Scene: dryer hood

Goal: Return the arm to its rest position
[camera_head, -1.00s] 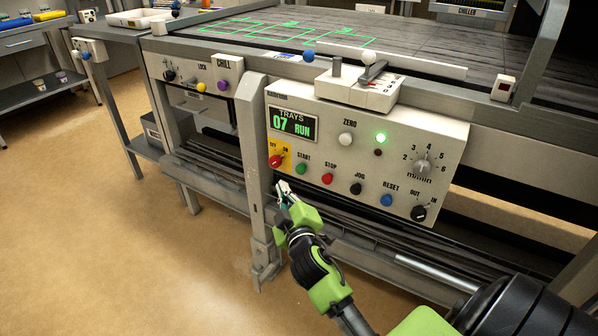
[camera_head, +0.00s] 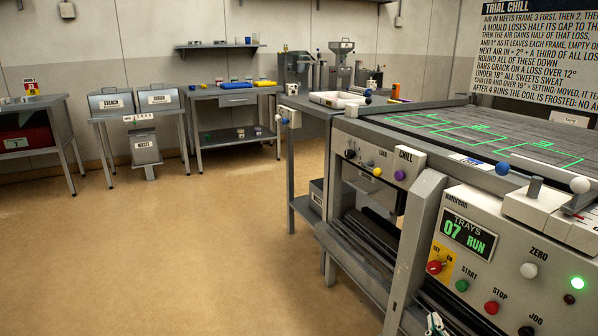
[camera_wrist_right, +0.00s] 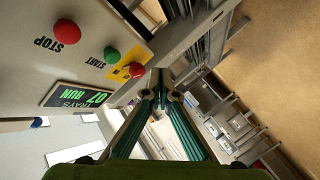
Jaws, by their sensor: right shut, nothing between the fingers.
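My right gripper (camera_head: 436,325) just shows at the bottom edge of the head view, below the control panel (camera_head: 505,262); the rest of the arm is out of that view. In the right wrist view the fingers of the gripper (camera_wrist_right: 158,84) are shut and empty. Their tips appear close to the red OFF/ON knob (camera_wrist_right: 137,70) in that picture, but I cannot tell how far apart they are. The knob also shows in the head view (camera_head: 434,267), on its yellow plate. The display (camera_head: 467,238) reads "TRAYS 07 RUN", and a green lamp (camera_head: 577,283) is lit. My left gripper is not in view.
The panel sits on the front of the metal machine frame (camera_head: 410,250), with green outlines on its dark top. A CHILL panel (camera_head: 381,164) is further left. Side tables with bins (camera_head: 122,102) stand along the wall. The floor (camera_head: 200,240) at left is clear.

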